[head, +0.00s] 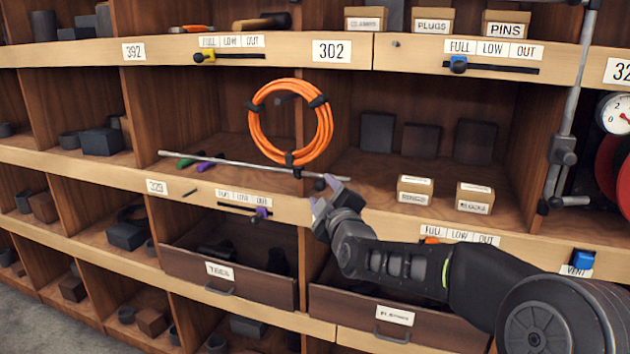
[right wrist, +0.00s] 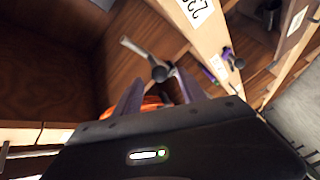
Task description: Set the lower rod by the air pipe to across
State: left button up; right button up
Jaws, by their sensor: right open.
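A long thin grey rod (head: 230,164) runs nearly level, slightly down to the right, across the front of the middle shelf bay. A dark knob or collar (head: 320,184) sits on it by my gripper. My right gripper (head: 325,200) is open at the rod's right part; contact cannot be told. In the right wrist view, the open right gripper (right wrist: 157,93) has a grey rod (right wrist: 137,48) with a dark round end (right wrist: 161,74) just beyond its fingers. A vertical grey pipe (head: 574,90) with a dark joint stands at the right. My left gripper is not in view.
An orange hose coil (head: 253,130) hangs just above the rod; orange also shows behind the fingers in the right wrist view. Sliders (head: 262,213) and (head: 458,65) stick out from the shelf edges. A gauge (head: 614,113) and small boxes (head: 415,189) are to the right.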

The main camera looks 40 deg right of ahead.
jog(key=p+x, duration=0.1)
jog(key=x, duration=0.6)
jog(key=shift+w, duration=0.2)
jog(key=shift+c, duration=0.3)
grip_shut()
jog(key=shift+f, duration=0.1)
dwell(0.8)
